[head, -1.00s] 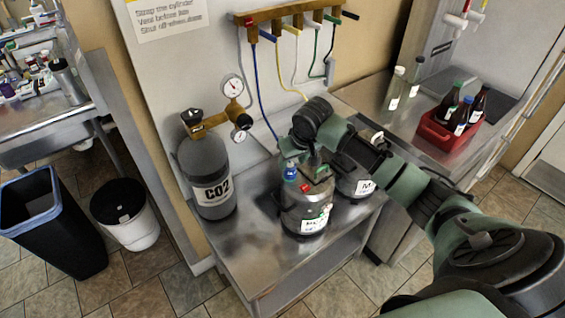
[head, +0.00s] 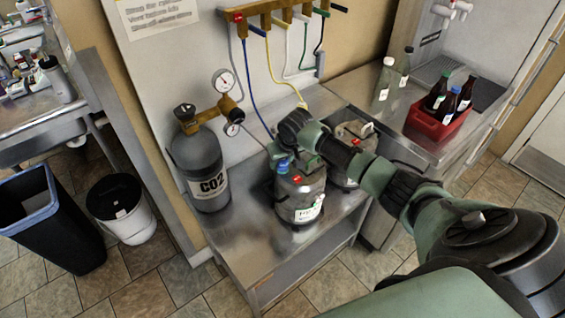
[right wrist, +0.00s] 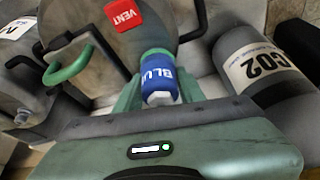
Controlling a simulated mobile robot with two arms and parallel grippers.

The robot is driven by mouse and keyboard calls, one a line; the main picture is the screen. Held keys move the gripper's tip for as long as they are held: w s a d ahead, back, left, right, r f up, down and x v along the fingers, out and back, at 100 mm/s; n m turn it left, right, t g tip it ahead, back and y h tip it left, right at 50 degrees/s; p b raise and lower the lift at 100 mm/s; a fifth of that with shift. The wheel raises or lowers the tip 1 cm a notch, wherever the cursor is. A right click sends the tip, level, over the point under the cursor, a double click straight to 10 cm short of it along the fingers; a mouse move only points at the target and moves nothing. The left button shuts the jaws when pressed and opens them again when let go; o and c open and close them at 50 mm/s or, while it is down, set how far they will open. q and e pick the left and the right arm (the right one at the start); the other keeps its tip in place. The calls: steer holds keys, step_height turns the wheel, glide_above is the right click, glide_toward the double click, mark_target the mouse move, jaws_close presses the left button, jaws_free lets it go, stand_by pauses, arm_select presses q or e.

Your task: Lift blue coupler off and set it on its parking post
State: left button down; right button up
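The blue coupler (head: 282,167) sits at the top of the nearer steel keg (head: 301,194) on the metal table. In the right wrist view the coupler (right wrist: 159,78) shows its "BLUE" lettering. My right gripper (right wrist: 160,88) has one green finger on each side of the coupler, very close to it. I cannot tell whether the fingers press on it. In the head view the right gripper (head: 287,157) is at the keg's top, partly hidden by its own wrist. The hose rack (head: 275,10) is on the wall; I cannot make out which part is the parking post. My left gripper is out of view.
A grey CO2 cylinder (head: 196,165) with gauges stands left of the keg. A second keg (head: 352,135) is close behind on the right. Hoses hang behind the kegs. A red bottle crate (head: 440,122) stands on the right counter. The table's front left is clear.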

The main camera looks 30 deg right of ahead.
jaws_close()
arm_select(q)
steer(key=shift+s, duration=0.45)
arm_select(e)
steer(key=shift+r, duration=0.1)
